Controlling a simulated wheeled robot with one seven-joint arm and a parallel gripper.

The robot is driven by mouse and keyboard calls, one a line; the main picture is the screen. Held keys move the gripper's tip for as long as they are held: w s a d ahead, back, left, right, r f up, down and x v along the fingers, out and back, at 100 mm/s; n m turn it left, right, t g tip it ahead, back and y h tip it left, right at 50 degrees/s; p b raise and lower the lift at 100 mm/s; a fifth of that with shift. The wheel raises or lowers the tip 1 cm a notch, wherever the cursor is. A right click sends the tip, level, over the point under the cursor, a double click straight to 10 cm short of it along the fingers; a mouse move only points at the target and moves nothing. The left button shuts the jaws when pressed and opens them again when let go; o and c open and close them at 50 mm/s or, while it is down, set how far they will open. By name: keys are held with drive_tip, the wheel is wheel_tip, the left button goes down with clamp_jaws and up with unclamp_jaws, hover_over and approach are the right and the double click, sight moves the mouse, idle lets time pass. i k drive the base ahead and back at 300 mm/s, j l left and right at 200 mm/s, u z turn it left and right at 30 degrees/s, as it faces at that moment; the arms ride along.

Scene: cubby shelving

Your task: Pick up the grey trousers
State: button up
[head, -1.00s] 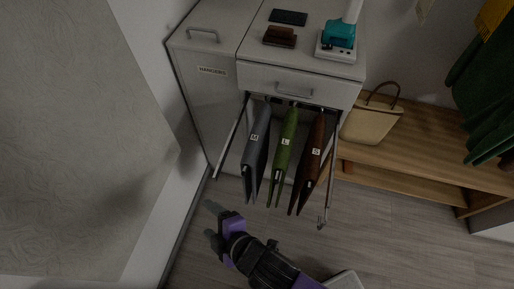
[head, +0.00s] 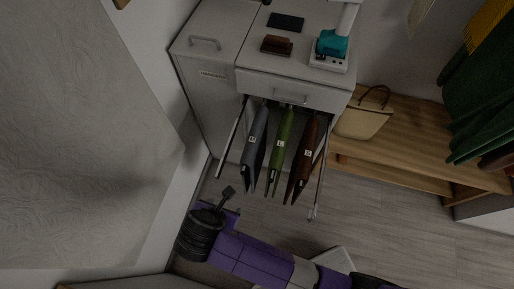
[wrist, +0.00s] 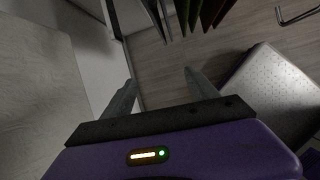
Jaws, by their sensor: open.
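In the wrist view, the grey trousers' lower end (wrist: 158,18) shows at the top edge, beyond the fingers. My gripper (head: 229,196) is below and a little left of the grey trousers, apart from them. In the wrist view my gripper (wrist: 160,88) has its two fingers spread with nothing between them.
The rack's metal side rails (head: 232,137) flank the trousers. A wall stands close on the left. A wooden bench (head: 420,150) with a beige bag (head: 362,121) is at the right. A teal-and-white device (head: 331,47) stands on the cabinet.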

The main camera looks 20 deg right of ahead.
sight(253, 154)
drive_tip(key=i+l, duration=0.7)
drive_tip(key=l, duration=0.1)
